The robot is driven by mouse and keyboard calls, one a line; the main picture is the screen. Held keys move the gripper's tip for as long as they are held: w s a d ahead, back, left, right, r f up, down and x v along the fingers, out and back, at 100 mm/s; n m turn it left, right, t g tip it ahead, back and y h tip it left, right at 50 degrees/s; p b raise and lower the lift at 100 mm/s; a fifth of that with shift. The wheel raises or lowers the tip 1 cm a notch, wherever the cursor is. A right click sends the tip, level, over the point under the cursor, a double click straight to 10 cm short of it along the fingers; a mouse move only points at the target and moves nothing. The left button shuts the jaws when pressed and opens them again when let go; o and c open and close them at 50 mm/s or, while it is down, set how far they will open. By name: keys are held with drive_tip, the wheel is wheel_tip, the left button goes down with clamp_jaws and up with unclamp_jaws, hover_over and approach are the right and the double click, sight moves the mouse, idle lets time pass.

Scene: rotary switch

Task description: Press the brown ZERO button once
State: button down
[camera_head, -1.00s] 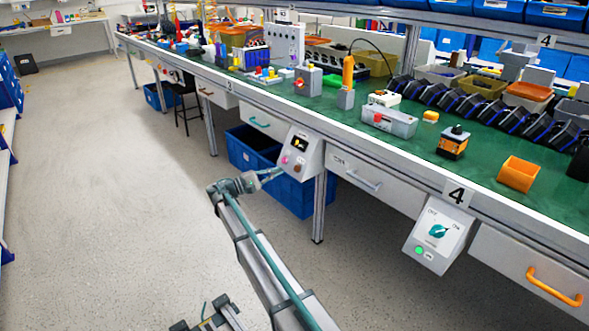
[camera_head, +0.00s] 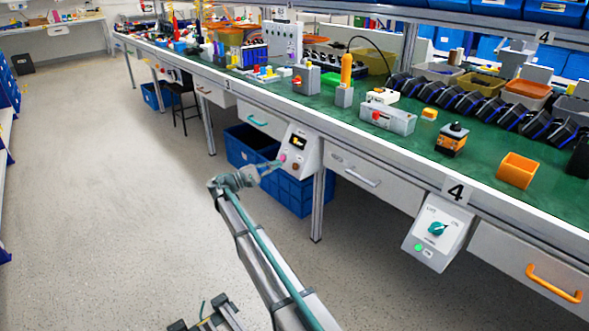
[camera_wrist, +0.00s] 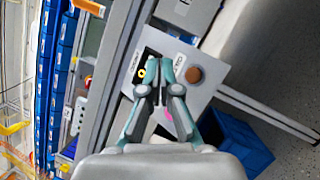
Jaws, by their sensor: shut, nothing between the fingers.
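The grey-white control box (camera_head: 303,150) hangs under the bench edge, with a dark display, a pink button (camera_head: 283,157) and the brown ZERO button (camera_head: 296,167). In the wrist view the brown button (camera_wrist: 194,75) is fully visible, just right of the fingertips, beside a printed label. The pink button (camera_wrist: 168,113) is partly hidden between my fingers. The display (camera_wrist: 149,71), with a yellow digit, is partly covered by the left finger. My gripper (camera_head: 276,164) is shut and empty in front of the box; its tips (camera_wrist: 167,62) lie beside the brown button. I cannot tell whether they touch the panel.
The green bench (camera_head: 330,102) with its white front edge runs above the box. A drawer (camera_head: 355,172) is to its right and blue crates (camera_head: 292,195) stand below. Another box with a teal knob (camera_head: 438,230) hangs further right. The floor at left is clear.

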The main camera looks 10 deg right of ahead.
drive_tip(key=shift+w+d+f+b, duration=0.15)
drive_tip(key=shift+w+d+f, duration=0.35)
drive_tip(key=shift+d, duration=0.35)
drive_tip(key=shift+w+d+f+b, duration=0.2)
drive_tip(key=shift+w+d+f, duration=0.35)
drive_tip(key=shift+d, duration=0.3)
drive_tip(key=shift+w+d+f+b, duration=0.15)
drive_tip(key=shift+w+d+f, duration=0.2)
drive_tip(key=shift+d+f, duration=0.4)
drive_tip(key=shift+d+r, duration=0.1)
drive_tip(key=shift+d, duration=0.1)
drive_tip(key=shift+w+d, duration=0.15)
drive_tip(key=shift+d, duration=0.05)
drive_tip(key=shift+w+d+f+p, duration=0.2)
drive_tip(key=shift+d+f+p, duration=0.1)
drive_tip(key=shift+d+f, duration=0.05)
idle(0.6)
drive_tip(key=shift+a, duration=0.1)
drive_tip(key=shift+s+a+r+p, duration=0.35)
drive_tip(key=shift+a+r+p, duration=0.05)
drive_tip(key=shift+a, duration=0.15)
drive_tip(key=shift+a, duration=0.1)
